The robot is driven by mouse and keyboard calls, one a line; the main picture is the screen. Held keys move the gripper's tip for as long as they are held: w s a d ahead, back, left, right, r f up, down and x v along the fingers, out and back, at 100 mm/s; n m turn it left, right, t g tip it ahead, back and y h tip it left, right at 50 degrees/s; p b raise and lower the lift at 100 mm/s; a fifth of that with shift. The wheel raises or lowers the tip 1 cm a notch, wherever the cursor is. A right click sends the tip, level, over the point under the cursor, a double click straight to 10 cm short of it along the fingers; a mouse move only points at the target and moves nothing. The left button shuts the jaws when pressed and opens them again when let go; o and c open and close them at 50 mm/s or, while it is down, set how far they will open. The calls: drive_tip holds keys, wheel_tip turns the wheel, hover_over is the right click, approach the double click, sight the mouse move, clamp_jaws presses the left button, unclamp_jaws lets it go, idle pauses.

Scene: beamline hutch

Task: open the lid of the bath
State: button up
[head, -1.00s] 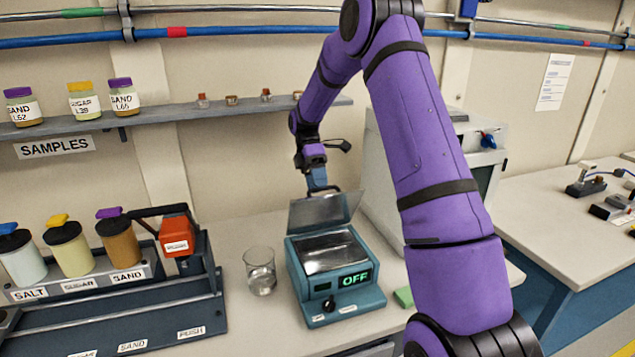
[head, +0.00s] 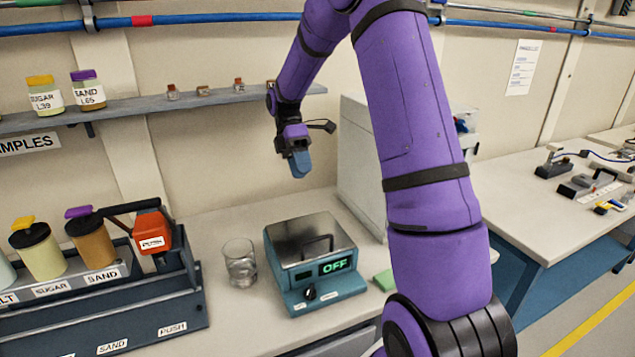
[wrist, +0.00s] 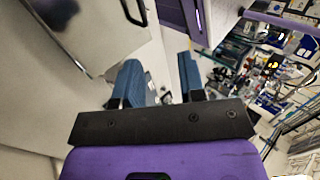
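The bath (head: 320,290) is a teal box on the bench whose display reads OFF. Its grey metal lid (head: 292,233) lies flat over the top, shut, with a black handle (head: 318,245) near the front. The lid also shows at the upper left of the wrist view (wrist: 100,40), with the handle at the top. My gripper (head: 300,172) is in the air above and behind the bath, touching neither lid nor handle. In the wrist view its two blue fingers (wrist: 158,68) stand apart with nothing between them.
A glass beaker (head: 240,264) stands just left of the bath, and a green block (head: 384,280) lies to its right. A large pale cabinet (head: 362,160) stands behind on the right. A dispenser rack (head: 110,310) fills the left.

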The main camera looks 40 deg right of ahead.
drive_tip(key=s+a+r, duration=0.1)
drive_tip(key=s+a, duration=0.1)
drive_tip(key=s, duration=0.8)
drive_tip(key=shift+a, duration=0.4)
drive_tip(key=s+a+r+m+t+h, duration=0.1)
drive_tip(key=s+a+r+m+t, duration=0.3)
drive_tip(key=s+r+m+t, duration=0.2)
drive_tip(key=s+a+r+m+t+h, duration=0.1)
drive_tip(key=s+a+r+m+t, duration=0.4)
drive_tip(key=s+r+m+t, duration=0.2)
drive_tip(key=shift+s+a+r+m, duration=0.3)
drive_tip(key=shift+s+r+m, duration=0.25)
drive_tip(key=shift+s+m, duration=0.55)
drive_tip(key=shift+s, duration=0.2)
